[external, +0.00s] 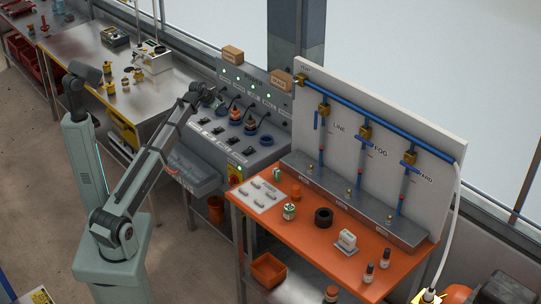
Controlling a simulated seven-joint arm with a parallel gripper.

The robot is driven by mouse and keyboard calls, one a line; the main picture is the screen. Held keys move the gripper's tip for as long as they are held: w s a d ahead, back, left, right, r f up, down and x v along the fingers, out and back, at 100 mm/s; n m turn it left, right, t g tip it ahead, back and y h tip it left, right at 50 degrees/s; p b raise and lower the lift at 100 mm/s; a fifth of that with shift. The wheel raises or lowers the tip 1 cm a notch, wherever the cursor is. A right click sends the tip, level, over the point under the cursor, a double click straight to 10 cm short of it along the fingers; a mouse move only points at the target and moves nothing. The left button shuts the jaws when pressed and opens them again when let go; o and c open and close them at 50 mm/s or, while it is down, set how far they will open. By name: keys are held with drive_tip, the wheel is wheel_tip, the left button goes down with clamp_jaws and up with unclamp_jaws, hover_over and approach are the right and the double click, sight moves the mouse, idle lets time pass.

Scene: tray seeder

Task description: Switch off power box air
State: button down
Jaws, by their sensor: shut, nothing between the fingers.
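The grey power box (256,153) stands in the middle of the external view, between the metal bench and the orange table. Its upright back panel (255,88) carries a POWER label and several green lights. Its sloped top has a row of round plugs with cables (235,113) and a row of black switches (219,129). The small labels are too blurred to tell which switch is air. My gripper (212,98) is shut and empty, at the left end of the box, above the sloped top by the leftmost plugs. Whether it touches anything cannot be told.
An orange table (308,236) with small bottles, a black ring (323,217) and a card stands at the right. Behind it is a white board (425,125) with blue pipes and yellow valves. A metal bench (85,45) is at the left. Two small boxes sit atop the panel.

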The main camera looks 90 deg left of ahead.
drive_tip(key=s+a+n, duration=0.1)
drive_tip(key=s, duration=0.7)
drive_tip(key=shift+s+r+g, duration=0.15)
drive_tip(key=shift+r+g, duration=0.05)
drive_tip(key=shift+g, duration=0.2)
drive_tip(key=shift+a, duration=0.1)
hover_over(218, 130)
drive_tip(key=s+d, duration=0.1)
wheel_tip(218, 130, down, 8)
drive_tip(key=shift+s+r, duration=0.1)
drive_tip(key=shift+s, duration=0.05)
wheel_tip(218, 130, down, 3)
drive_tip(key=shift+s+d+f, duration=0.1)
drive_tip(key=shift+d, duration=0.05)
drive_tip(key=shift+s+f, duration=0.1)
drive_tip(key=shift+f, duration=0.55)
drive_tip(key=shift+d, duration=0.1)
